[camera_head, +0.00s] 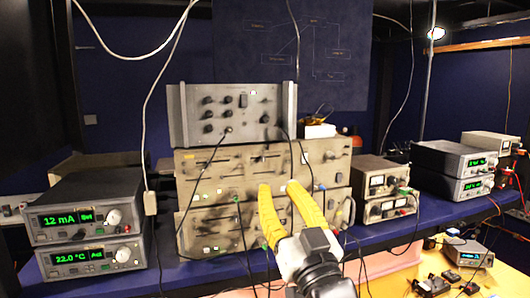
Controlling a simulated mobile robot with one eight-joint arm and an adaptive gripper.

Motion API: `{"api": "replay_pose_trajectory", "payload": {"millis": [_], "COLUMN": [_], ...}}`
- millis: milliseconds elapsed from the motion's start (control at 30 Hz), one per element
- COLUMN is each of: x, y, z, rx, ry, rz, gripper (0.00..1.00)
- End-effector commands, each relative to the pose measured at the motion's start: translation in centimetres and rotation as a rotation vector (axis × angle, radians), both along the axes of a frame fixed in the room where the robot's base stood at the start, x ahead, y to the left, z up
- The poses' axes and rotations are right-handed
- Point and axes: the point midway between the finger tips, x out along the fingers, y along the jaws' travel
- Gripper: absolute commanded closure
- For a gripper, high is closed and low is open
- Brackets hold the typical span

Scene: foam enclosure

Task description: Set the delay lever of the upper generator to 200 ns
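Two beige generators with horizontal slots and small levers are stacked at the middle of the shelf. The upper generator (215,163) lies beneath a grey knobbed unit, and the lower generator (190,218) is under it. Labels and scale marks are too small to read, so I cannot tell which lever is the delay lever or where it is set. My gripper (279,186) has yellow fingers pointing up at the upper generator's lower front. The fingers are apart with nothing seen between them; I cannot tell whether they touch the panel. They hide part of both generators' fronts.
The grey knobbed unit (232,101) sits on top. Loose cables hang across the generators' fronts. Green-display units (82,220) stand left; small metered units (376,178) and more display units (455,158) stand right. Small devices lie on a wooden table (500,281) at lower right.

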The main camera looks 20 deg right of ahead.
Motion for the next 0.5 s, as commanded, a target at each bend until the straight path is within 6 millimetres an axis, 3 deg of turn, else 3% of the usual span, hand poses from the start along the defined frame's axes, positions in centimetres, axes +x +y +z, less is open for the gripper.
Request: {"api": "replay_pose_trajectory", "payload": {"millis": [300, 500], "x": [5.4, 7.9], "y": [0.0, 0.0], "z": [2.3, 3.3], "rx": [0.000, 0.000], "ry": [0.001, 0.002], "rz": [0.000, 0.000], "gripper": [0.70, 0.70]}}
